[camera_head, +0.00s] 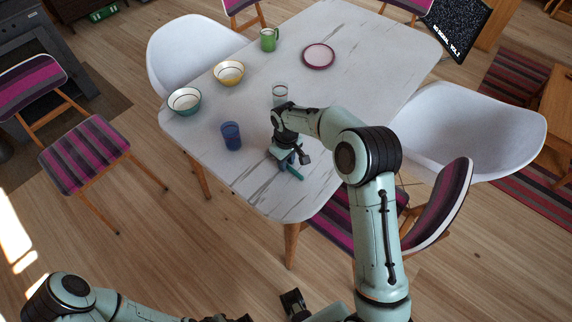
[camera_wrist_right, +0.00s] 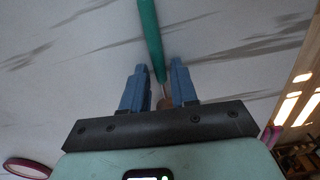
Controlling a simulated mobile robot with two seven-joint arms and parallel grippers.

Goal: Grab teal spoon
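The teal spoon lies on the white marbled table (camera_head: 245,178). In the head view its teal handle (camera_head: 294,173) shows just beside my right gripper (camera_head: 285,161), near the table's front edge. In the right wrist view the teal handle (camera_wrist_right: 151,40) runs down from the top edge towards the gap of my right gripper (camera_wrist_right: 159,75). The two blue fingers stand apart, one on each side of the spoon. The spoon's lower end is partly hidden between them.
A blue cup (camera_head: 231,136), a clear glass (camera_head: 280,93), a teal bowl (camera_head: 185,101), a yellow bowl (camera_head: 228,74), a green mug (camera_head: 269,40) and a pink-rimmed plate (camera_head: 318,56) stand on the table. White chairs (camera_head: 470,128) and striped chairs (camera_head: 84,153) surround it.

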